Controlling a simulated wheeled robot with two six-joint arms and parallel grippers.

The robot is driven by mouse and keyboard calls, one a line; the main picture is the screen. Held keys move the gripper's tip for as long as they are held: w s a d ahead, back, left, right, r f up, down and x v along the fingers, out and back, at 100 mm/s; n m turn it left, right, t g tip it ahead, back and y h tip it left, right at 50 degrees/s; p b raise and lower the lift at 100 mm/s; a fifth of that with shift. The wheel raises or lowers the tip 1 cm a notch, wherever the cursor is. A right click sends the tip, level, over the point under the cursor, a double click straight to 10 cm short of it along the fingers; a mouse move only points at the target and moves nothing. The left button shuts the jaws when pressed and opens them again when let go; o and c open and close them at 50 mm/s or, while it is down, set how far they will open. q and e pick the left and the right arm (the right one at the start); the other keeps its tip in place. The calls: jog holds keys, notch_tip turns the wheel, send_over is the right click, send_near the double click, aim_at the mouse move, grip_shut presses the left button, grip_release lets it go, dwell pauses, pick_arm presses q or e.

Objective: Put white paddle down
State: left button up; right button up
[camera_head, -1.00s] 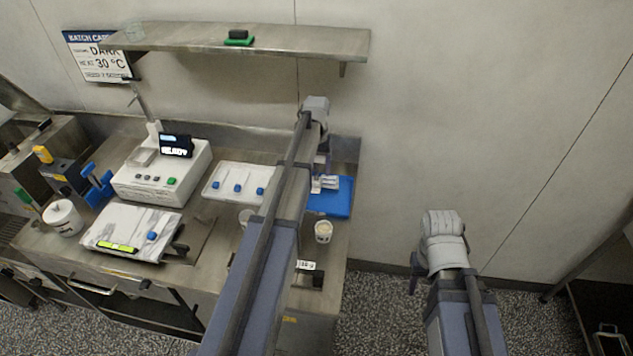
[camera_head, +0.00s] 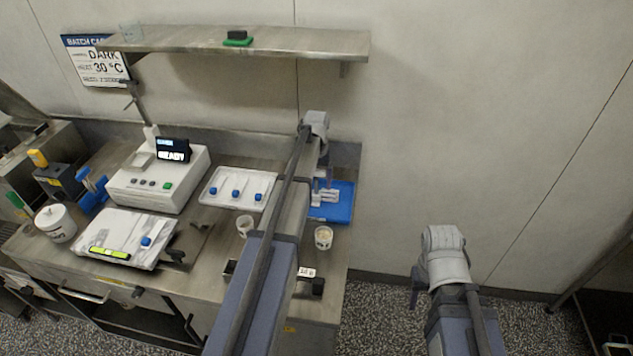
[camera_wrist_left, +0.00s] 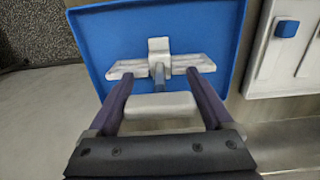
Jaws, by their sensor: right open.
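The white paddle (camera_wrist_left: 158,60) is over the blue tray (camera_wrist_left: 100,32) in the left wrist view. It has a crossbar and a raised middle stem; whether it rests fully on the tray is hard to tell. My left gripper (camera_wrist_left: 158,75) has its fingers spread wide on either side of the stem, with visible gaps, at the crossbar. In the head view the paddle (camera_head: 328,195) and blue tray (camera_head: 341,212) are partly hidden by my left arm. My right gripper (camera_head: 414,292) is open, hanging right of the bench, away from the paddle.
A white tray with blue-capped tools (camera_head: 212,197) lies left of the blue tray. Two cups (camera_head: 323,237) (camera_head: 244,226) stand in front. A white machine (camera_head: 150,190) is further left. A steel shelf (camera_head: 200,45) overhangs the bench.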

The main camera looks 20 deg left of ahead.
pick_arm(q)
jog(key=shift+o, duration=1)
notch_tip(320, 180, up, 12)
jog(key=p, duration=1.2)
jog(key=shift+r, duration=0.2)
jog(key=s+d+m+y, duration=0.1)
jog(key=s+d+m, duration=0.5)
jog(key=s+d, duration=2.1)
jog(key=shift+s+d, duration=0.15)
jog(key=shift+d, duration=0.3)
